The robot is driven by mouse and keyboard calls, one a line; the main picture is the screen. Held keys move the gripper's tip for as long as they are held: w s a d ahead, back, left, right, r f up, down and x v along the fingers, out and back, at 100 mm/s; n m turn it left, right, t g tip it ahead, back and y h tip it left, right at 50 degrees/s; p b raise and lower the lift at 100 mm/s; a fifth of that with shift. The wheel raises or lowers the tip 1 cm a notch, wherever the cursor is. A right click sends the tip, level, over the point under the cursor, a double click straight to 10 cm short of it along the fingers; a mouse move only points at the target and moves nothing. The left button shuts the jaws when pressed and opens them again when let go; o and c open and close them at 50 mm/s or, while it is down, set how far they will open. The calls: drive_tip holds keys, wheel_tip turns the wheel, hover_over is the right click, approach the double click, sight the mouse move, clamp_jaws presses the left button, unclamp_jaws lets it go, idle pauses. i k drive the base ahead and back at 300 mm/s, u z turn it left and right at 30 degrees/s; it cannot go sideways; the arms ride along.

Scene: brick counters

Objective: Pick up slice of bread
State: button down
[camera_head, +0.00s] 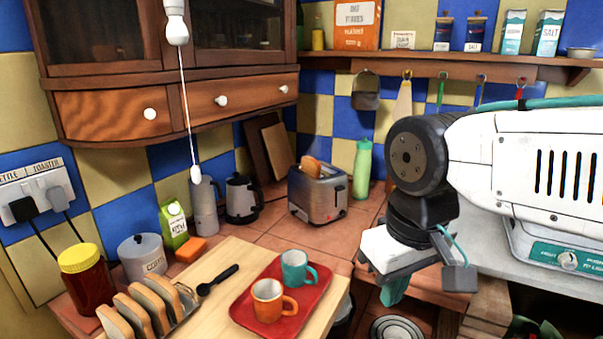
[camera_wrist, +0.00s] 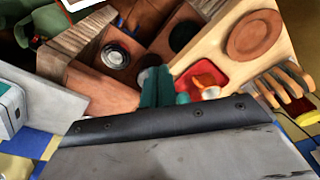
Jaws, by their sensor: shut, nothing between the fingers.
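Several slices of bread (camera_head: 133,315) stand upright in a rack on the wooden board at the lower left; they also show at the right of the wrist view (camera_wrist: 290,82). Another piece of bread (camera_head: 312,167) sticks out of the toaster's top. My gripper (camera_head: 392,292) hangs at the right, past the board's right edge, apart from all the bread. Its teal fingers (camera_wrist: 157,86) are together and empty in the wrist view.
A red tray (camera_head: 300,325) with a teal mug (camera_head: 297,268) and an orange mug (camera_head: 268,299) sits on the board, between my gripper and the rack. A black spoon (camera_head: 217,280), a red jar (camera_head: 86,280) and the toaster (camera_head: 318,196) stand nearby.

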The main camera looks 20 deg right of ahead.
sight(314, 167)
drive_tip(key=u, duration=1.8)
drive_tip(key=k, duration=1)
drive_tip(key=z, duration=1.7)
drive_tip(key=i, duration=0.5)
drive_tip(key=z, duration=0.05)
